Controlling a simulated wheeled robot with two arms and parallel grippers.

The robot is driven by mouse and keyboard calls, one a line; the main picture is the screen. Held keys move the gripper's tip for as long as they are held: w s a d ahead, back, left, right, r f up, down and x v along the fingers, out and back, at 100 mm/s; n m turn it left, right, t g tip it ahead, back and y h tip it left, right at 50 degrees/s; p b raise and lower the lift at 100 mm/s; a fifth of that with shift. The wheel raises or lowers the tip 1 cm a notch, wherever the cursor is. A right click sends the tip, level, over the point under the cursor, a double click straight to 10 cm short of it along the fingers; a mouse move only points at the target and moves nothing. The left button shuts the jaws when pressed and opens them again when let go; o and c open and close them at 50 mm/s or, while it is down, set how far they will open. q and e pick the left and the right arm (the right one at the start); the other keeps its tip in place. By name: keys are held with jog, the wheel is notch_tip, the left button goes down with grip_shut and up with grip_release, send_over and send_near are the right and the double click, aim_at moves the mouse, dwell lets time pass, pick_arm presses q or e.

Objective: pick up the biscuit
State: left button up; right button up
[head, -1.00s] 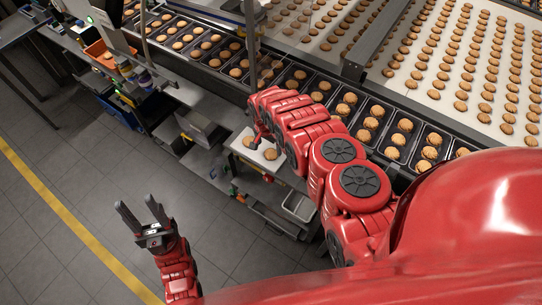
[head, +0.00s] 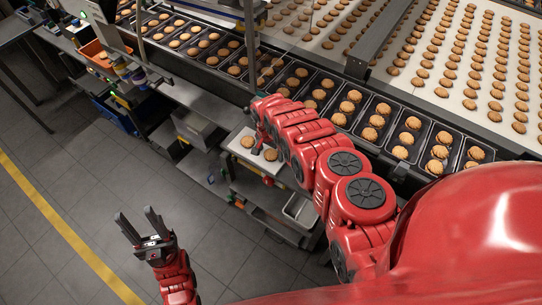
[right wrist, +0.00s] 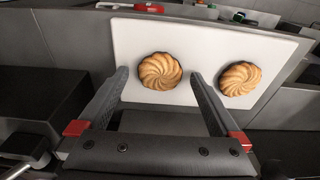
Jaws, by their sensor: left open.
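Two round, golden, swirled biscuits lie apart on a white board (right wrist: 204,41) in the right wrist view: a left biscuit (right wrist: 159,71) and a right biscuit (right wrist: 240,79). In the head view the board (head: 232,143) shows left of my right arm, with biscuits (head: 247,142) on it. My right gripper (right wrist: 159,76) is open and empty, its fingertips at the board's near edge, one on each side of the left biscuit. I cannot tell its height over the board. My left gripper (head: 138,226) is open and empty, over the floor at lower left.
Dark trays (head: 405,140) with biscuits line the edge of a white conveyor (head: 440,100) covered in rows of biscuits. A grey bin (head: 300,211) sits below the board. An orange bin (head: 96,52) stands at upper left. The floor around my left gripper is clear.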

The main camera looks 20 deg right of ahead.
jog(key=c, duration=0.8)
jog(key=shift+o, duration=0.2)
jog(key=shift+r, duration=0.15)
